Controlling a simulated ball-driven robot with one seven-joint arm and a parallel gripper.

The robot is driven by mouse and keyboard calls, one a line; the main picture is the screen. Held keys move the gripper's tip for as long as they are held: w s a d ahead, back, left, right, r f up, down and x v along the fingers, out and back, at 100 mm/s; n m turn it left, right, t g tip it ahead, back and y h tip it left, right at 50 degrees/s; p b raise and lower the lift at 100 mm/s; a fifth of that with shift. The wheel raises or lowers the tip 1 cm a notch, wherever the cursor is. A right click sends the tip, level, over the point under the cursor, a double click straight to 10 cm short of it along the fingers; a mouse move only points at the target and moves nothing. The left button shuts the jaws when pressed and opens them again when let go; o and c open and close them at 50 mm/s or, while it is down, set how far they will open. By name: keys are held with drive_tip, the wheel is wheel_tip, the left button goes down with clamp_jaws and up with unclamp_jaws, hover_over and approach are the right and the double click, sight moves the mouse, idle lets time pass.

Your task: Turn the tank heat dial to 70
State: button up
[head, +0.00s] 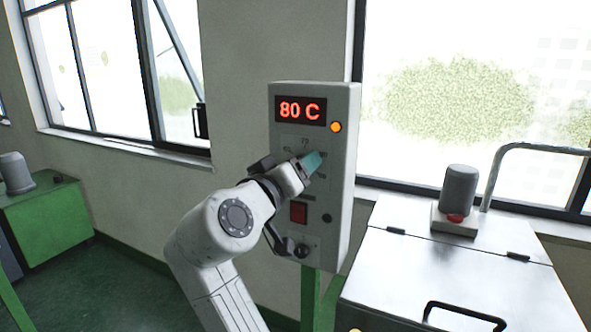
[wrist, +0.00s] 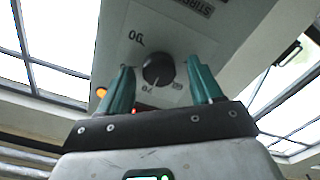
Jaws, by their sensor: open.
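The control panel (head: 340,200) is a grey box on a green post, and its red display (head: 300,110) reads 80 C. In the head view the heat dial is hidden behind my gripper (head: 312,161), whose teal finger is in front of the panel. In the wrist view the dial (wrist: 158,70) is a round black knob with a pale mark near its lower edge. My gripper is open, with one teal finger on each side of the dial. I cannot tell whether either finger touches it. Numbers are printed around the dial, partly blurred.
An orange lamp (head: 336,127) glows beside the display. A red switch (head: 299,212) and a small black knob (head: 302,251) are lower on the panel. A metal tank (head: 450,262) with a handle stands to the right. A green cabinet (head: 45,225) stands at the left.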

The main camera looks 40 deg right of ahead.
drive_tip(key=b+v, duration=0.3)
drive_tip(key=v, duration=0.7)
drive_tip(key=shift+s+a, duration=0.15)
drive_tip(key=shift+a, duration=0.2)
drive_tip(key=shift+f, duration=0.1)
